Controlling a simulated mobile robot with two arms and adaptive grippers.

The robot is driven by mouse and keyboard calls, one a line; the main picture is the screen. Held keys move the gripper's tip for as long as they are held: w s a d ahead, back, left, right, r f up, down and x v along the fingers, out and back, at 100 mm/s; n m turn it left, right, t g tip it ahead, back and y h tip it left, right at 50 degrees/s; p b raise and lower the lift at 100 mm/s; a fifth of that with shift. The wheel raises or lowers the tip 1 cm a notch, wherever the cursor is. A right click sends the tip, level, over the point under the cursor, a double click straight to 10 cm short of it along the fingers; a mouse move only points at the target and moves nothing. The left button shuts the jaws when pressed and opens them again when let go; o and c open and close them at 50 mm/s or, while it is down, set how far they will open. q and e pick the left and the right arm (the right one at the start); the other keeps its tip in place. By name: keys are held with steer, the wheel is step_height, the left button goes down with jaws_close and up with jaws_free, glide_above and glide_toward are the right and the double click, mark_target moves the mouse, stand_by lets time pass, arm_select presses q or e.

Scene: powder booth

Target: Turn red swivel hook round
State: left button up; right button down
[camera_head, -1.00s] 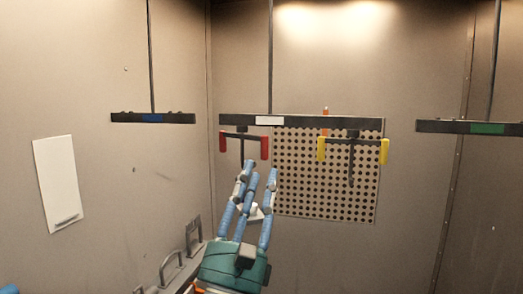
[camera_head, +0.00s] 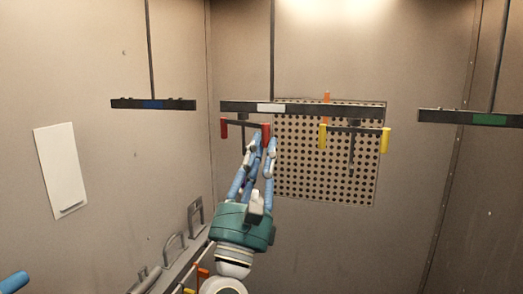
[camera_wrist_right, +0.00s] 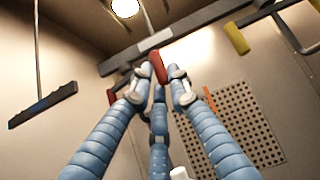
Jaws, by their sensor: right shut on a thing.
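The red swivel hook (camera_head: 224,129) hangs under the left part of the dark middle bar (camera_head: 330,110). It has a dark crosspiece with a red grip at each end and a dark stem below. My right gripper (camera_head: 263,140) reaches up from below and is shut on the hook's right red grip, which also shows between the fingertips in the right wrist view (camera_wrist_right: 158,67). The other red grip (camera_wrist_right: 112,97) is free, to the left of the fingers. A small blue part of my left arm shows at the lower left of the head view; its gripper is out of view.
A yellow swivel hook (camera_head: 386,140) hangs under the same bar to the right. Separate bars with a blue label (camera_head: 153,104) and a green label (camera_head: 488,119) hang on either side. A perforated panel (camera_head: 310,180) is on the wall behind. Metal handles (camera_head: 175,245) stand at lower left.

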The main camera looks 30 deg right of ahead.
steer(key=n+t+y+p, duration=0.1)
steer(key=t+y, duration=0.1)
steer(key=d+n+t+y+p, duration=0.1)
steer(key=t+y, duration=0.1)
steer(key=d+n+t+y, duration=0.1)
steer(key=n+t+y, duration=0.1)
steer(key=y, duration=0.1)
steer(key=shift+w+d+r+t+p, duration=0.1)
steer(key=shift+d+r+t+p, duration=0.1)
steer(key=shift+r+t+p, duration=0.15)
steer(key=c, duration=1.9)
jaws_free()
steer(key=shift+o, duration=0.7)
steer(key=shift+d+f, duration=0.1)
steer(key=shift+d, duration=0.05)
steer(key=v, duration=1.2)
steer(key=shift+s, duration=0.2)
